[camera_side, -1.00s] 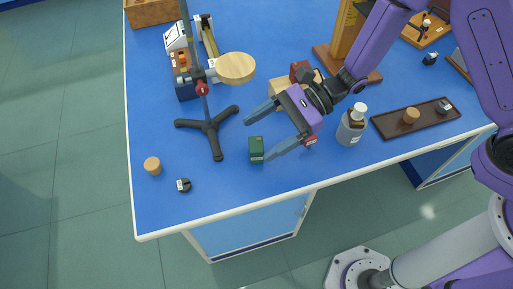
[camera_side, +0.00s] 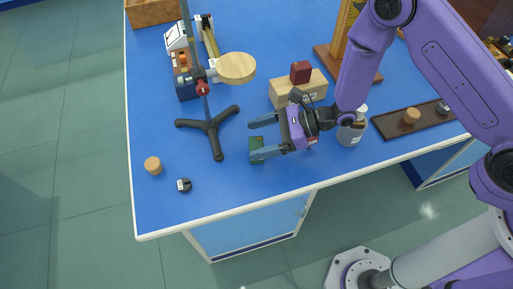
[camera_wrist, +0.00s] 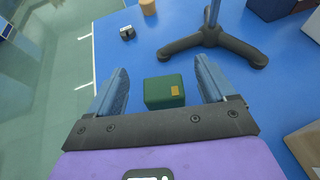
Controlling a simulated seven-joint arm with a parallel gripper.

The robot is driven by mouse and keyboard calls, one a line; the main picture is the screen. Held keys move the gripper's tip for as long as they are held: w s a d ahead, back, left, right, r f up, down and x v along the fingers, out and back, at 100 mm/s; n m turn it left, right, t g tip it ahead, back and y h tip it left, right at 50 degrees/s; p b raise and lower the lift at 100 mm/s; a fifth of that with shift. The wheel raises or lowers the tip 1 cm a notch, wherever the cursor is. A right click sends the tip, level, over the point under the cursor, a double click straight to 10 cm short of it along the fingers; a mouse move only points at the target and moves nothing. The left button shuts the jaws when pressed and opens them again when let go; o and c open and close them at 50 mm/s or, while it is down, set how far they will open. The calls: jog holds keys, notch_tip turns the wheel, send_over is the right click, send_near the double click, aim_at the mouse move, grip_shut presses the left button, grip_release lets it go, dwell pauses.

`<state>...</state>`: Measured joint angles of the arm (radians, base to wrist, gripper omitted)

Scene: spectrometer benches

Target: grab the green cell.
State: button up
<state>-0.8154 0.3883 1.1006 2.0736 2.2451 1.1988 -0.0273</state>
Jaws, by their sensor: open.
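In the side view the green cell (camera_side: 256,143) is partly hidden by my fingers. My gripper (camera_side: 257,138) is open and empty, its fingers pointing left at the cell. In the wrist view my gripper (camera_wrist: 160,82) has one blue finger on each side of the cell.
A black tripod stand (camera_side: 213,128) with a round wooden plate (camera_side: 236,67) stands behind and left. A cork (camera_side: 152,165) and a small black weight (camera_side: 184,185) lie at the left. A bottle (camera_side: 349,134) stands behind my gripper at the right. The front bench edge is close.

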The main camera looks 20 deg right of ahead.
aim_at(254, 144)
notch_tip(254, 144, down, 3)
jog(key=shift+a+f, duration=0.1)
jog(key=shift+a, duration=0.05)
jog(key=shift+w+a+f, duration=0.1)
jog(key=shift+a, duration=0.5)
jog(key=shift+w+a+f, duration=0.2)
jog(key=shift+a+f, duration=0.1)
jog(key=shift+a, duration=0.3)
jog(key=c, duration=1.1)
jog(key=shift+r, duration=0.1)
jog(key=shift+c, duration=0.2)
